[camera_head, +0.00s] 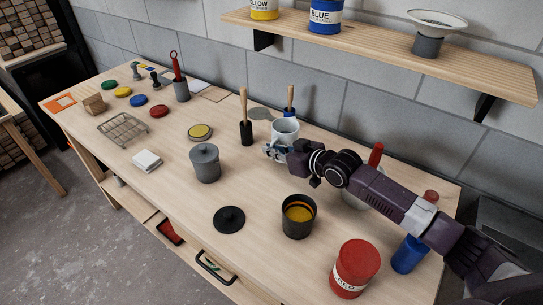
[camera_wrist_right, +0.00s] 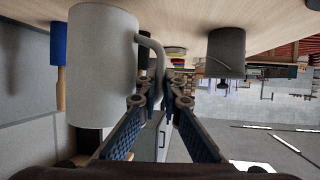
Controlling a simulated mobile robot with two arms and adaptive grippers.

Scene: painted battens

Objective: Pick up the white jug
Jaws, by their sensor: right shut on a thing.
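The white jug (camera_head: 286,127) stands upright near the back of the workbench, below the wall shelf. It also shows large at the left of the right wrist view (camera_wrist_right: 103,65), which is upside down, with its handle (camera_wrist_right: 156,48) toward the fingers. My right gripper (camera_head: 277,149) is at the jug's near side, partly covering it. In the wrist view its fingertips (camera_wrist_right: 161,97) are closed on the handle. I cannot tell whether the jug's base touches the bench. My left gripper is not in view.
A grey lidded pot (camera_head: 205,163) stands left of the jug. A black brush holder (camera_head: 246,132) and a blue one (camera_head: 290,113) are close by. A dark can (camera_head: 298,216), black lid (camera_head: 229,220) and red tin (camera_head: 355,268) are nearer. The shelf (camera_head: 380,47) overhangs behind.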

